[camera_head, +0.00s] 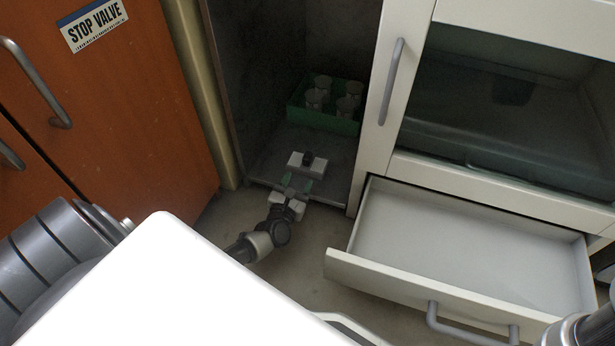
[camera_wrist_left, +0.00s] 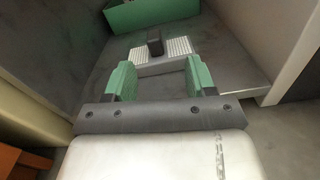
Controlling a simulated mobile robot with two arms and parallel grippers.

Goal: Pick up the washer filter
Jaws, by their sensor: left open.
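The washer filter (camera_head: 296,160) is a small white block with a dark upright knob, lying on the floor of the open dark compartment near its front edge. It also shows in the left wrist view (camera_wrist_left: 180,46), with a ribbed or perforated white top and the black knob in the middle. My left gripper (camera_head: 297,184) is open and empty, just in front of the filter at the compartment's front edge. In the left wrist view its two green fingers (camera_wrist_left: 158,76) point toward the filter, with the knob between them and beyond the tips. My right gripper is not in view.
A green crate (camera_head: 322,121) with several pale cups stands behind the filter. Compartment walls rise on both sides. An open empty white drawer (camera_head: 460,250) juts out at the right, below a glass-fronted cabinet. An orange cabinet (camera_head: 110,110) is at the left.

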